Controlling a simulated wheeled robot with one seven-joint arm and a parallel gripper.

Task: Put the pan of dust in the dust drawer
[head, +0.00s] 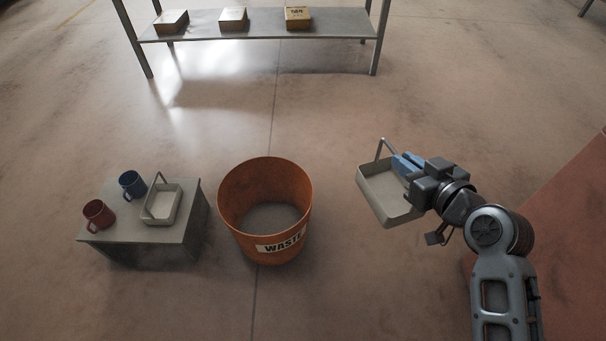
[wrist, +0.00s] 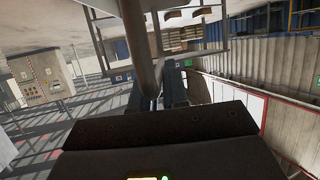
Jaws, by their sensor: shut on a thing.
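A pale beige pan (head: 386,206) with a raised bar handle hangs from my gripper (head: 406,164), right of centre in the head view. The gripper's blue fingers are shut on the handle, and the pan is held up off the floor. The pan's inside looks pale and plain; I cannot tell whether dust lies in it. In the wrist view the dark handle bar (wrist: 139,40) runs up between the fingers (wrist: 162,85). A second, similar pan (head: 161,204) with a handle sits on a small grey stand at the left. No dust drawer can be made out.
An orange bin marked WASTE (head: 265,225) stands on the floor left of the held pan. The grey stand (head: 150,237) also bears a red mug (head: 98,214) and a blue mug (head: 131,184). A shelf (head: 254,26) with three boxes stands behind. Floor between is clear.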

